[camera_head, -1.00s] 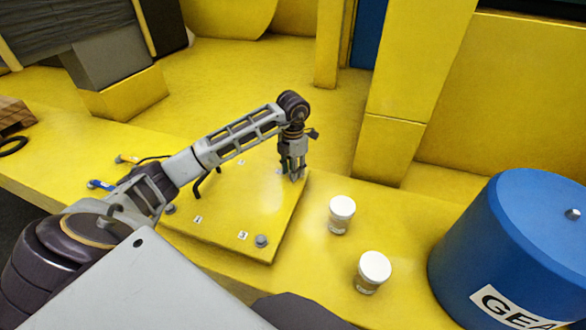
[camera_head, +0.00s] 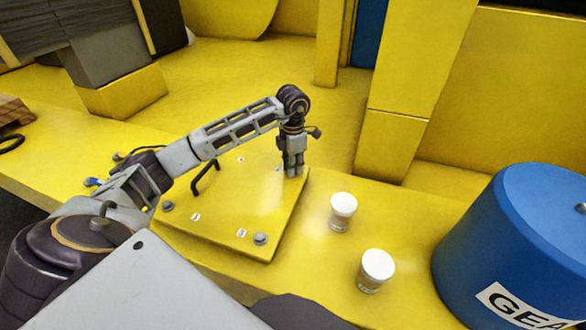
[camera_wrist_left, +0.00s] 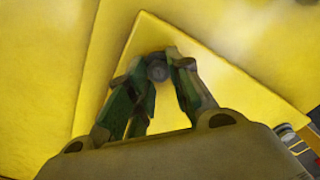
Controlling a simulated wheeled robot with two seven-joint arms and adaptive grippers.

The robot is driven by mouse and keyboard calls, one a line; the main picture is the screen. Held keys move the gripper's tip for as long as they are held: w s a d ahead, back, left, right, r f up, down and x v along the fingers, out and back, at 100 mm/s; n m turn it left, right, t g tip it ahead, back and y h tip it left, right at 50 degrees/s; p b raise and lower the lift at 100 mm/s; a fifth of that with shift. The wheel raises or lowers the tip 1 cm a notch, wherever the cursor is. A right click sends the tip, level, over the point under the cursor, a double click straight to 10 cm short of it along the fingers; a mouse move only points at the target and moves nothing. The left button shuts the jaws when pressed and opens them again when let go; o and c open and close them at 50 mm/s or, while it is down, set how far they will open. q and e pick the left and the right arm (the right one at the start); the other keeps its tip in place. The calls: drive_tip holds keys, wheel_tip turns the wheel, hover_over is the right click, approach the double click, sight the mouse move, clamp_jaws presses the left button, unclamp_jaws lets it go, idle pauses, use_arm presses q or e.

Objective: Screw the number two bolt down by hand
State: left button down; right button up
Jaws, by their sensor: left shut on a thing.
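My left gripper (camera_head: 293,170) points straight down at the far right corner of the yellow plate (camera_head: 225,195). In the left wrist view its fingers (camera_wrist_left: 157,75) are shut around the grey head of the number two bolt (camera_wrist_left: 156,71), one finger on each side. In the head view the fingers hide this bolt. A small label (camera_head: 278,169) lies on the plate just left of the fingers. How far the bolt is sunk in the plate cannot be told. My right gripper is not in view.
Other bolts stand at the plate's near corner (camera_head: 261,239) and left corner (camera_head: 168,206). A black handle (camera_head: 206,178) rises from the plate. Two white-lidded jars (camera_head: 342,212) (camera_head: 376,270) stand to the right, before a large blue drum (camera_head: 520,245).

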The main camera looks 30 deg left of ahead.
use_arm(q)
drive_tip(key=m+b, duration=0.2)
drive_tip(key=m, duration=0.1)
drive_tip(key=shift+w+a+m, duration=0.1)
drive_tip(key=shift+w+m, duration=0.05)
drive_tip(key=shift+m, duration=0.25)
drive_tip(key=shift+m+b, duration=0.4)
drive_tip(key=shift+b, duration=0.05)
drive_tip(key=shift+m+b, duration=0.5)
drive_tip(key=shift+m, duration=0.6)
drive_tip(key=shift+r+m+b, duration=0.15)
drive_tip(key=shift+m+b, duration=0.2)
drive_tip(key=shift+m, duration=0.45)
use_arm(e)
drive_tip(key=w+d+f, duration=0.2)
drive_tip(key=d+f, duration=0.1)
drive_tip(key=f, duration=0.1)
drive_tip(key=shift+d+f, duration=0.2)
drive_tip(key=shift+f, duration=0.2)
use_arm(q)
drive_tip(key=shift+w, duration=0.1)
